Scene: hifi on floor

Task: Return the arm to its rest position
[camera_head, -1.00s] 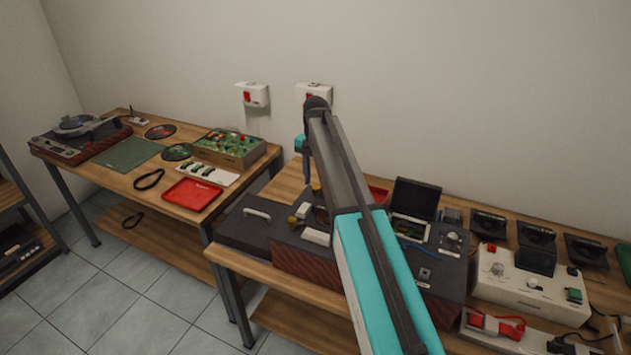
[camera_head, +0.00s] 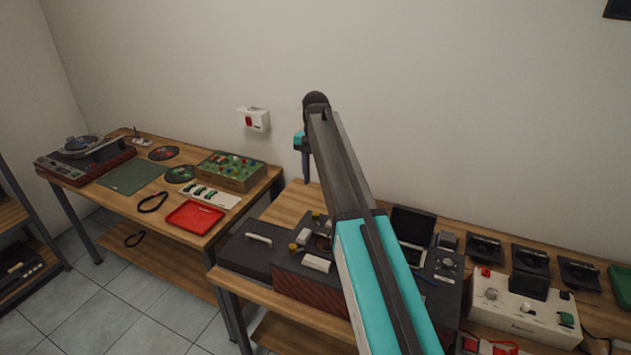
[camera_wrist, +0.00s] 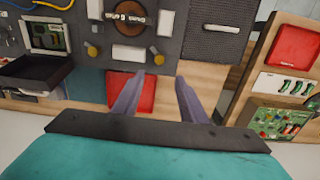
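My arm (camera_head: 350,190) is raised in front of the right bench, running from the bottom of the head view up to its bent wrist joint (camera_head: 316,103). My gripper (camera_head: 306,178) hangs down from the wrist, above the back part of the bench. In the wrist view my gripper (camera_wrist: 156,84) has its two dark fingers apart with nothing held between them. A red tray (camera_wrist: 140,93) on the bench shows beyond and between the fingers. In the head view my arm covers part of the bench.
A dark deck (camera_head: 292,280) with knobs and an open-lidded case (camera_head: 411,224) stand on the right bench. A cream box (camera_head: 520,310) and several black stands (camera_head: 530,258) are farther right. The left bench holds a red tray (camera_head: 194,217), a green board (camera_head: 230,170) and a turntable (camera_head: 85,155).

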